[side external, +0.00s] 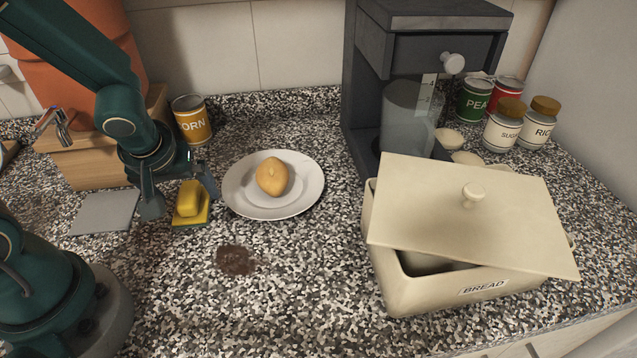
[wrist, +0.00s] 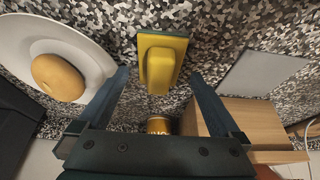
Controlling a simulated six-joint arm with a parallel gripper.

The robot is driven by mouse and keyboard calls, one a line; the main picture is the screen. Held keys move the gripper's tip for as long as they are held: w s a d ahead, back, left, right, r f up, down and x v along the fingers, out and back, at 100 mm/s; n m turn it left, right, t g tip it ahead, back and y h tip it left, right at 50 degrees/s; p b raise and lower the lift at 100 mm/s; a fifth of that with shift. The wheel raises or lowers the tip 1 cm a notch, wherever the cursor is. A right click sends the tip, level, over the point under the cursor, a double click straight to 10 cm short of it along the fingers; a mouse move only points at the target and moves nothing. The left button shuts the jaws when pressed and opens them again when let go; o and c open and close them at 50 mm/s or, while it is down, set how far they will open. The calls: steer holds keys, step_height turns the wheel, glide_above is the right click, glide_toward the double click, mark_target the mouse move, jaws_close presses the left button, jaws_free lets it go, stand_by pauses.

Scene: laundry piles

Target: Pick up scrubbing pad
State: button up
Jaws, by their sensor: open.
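The scrubbing pad (side external: 189,203) is yellow, with a raised yellow handle on a flat base, and rests on the speckled counter left of the white plate. In the wrist view the scrubbing pad (wrist: 162,62) lies just ahead of the fingertips, roughly centred between them. My gripper (side external: 181,203) is open and empty, with one finger on each side of the pad in the side view. In the wrist view my gripper (wrist: 159,82) has its two fingers spread wide. I cannot tell whether either finger touches the pad.
A white plate (side external: 231,194) with a round yellow-brown food item (side external: 272,177) is close on the right. A grey square (side external: 105,212) lies left. A corn can (side external: 191,119) and wooden box (side external: 75,160) stand behind. A brown stain (side external: 236,260) marks the front counter; a bread box (side external: 470,225) is right.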

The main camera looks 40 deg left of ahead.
mark_target(187, 194)
steer(key=shift+x, duration=1.2)
steer(key=shift+c, duration=0.3)
steer(key=c, duration=1.2)
steer(key=shift+r, duration=0.15)
steer(key=shift+r, duration=4.9)
